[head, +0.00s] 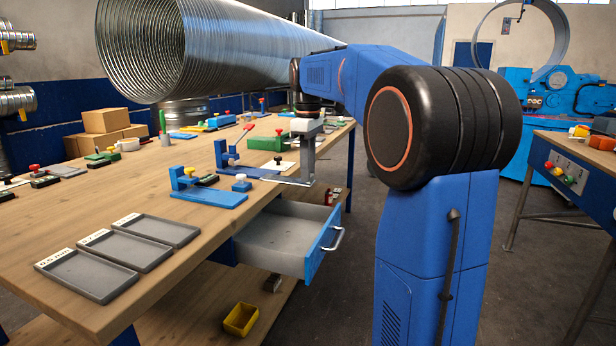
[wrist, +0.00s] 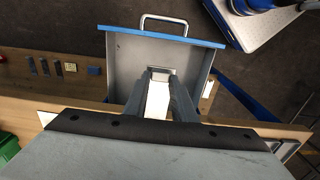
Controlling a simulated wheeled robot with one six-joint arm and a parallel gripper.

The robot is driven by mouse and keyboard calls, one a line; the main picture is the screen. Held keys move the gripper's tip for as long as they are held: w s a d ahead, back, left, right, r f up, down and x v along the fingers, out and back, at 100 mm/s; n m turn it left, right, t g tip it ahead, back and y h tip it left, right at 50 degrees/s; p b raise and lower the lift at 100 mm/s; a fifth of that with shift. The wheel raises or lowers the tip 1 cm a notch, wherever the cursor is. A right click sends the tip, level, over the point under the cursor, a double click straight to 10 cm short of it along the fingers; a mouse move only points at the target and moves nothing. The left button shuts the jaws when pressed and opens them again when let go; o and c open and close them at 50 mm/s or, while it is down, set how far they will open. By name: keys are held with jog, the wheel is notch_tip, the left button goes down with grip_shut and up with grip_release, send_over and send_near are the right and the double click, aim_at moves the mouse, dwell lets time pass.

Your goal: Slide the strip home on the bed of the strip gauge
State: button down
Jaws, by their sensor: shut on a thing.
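My gripper (head: 307,170) is low over the right edge of the workbench, next to the open drawer. It is shut on a thin, pale metal strip (head: 287,181), which sticks out to the left in the head view. In the wrist view, a pale piece (wrist: 157,100) shows between the two dark fingers. I cannot tell for certain which is the strip gauge. No strip shows on the nearer bed.
An open grey drawer (head: 270,240) with a blue front juts out below the gripper. Grey labelled trays (head: 120,250) lie at the front left of the bench. A blue block with a white knob (head: 241,184) stands by the fixture. A yellow bin (head: 241,319) sits on the lower shelf.

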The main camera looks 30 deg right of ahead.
jog(key=shift+r, duration=2.1)
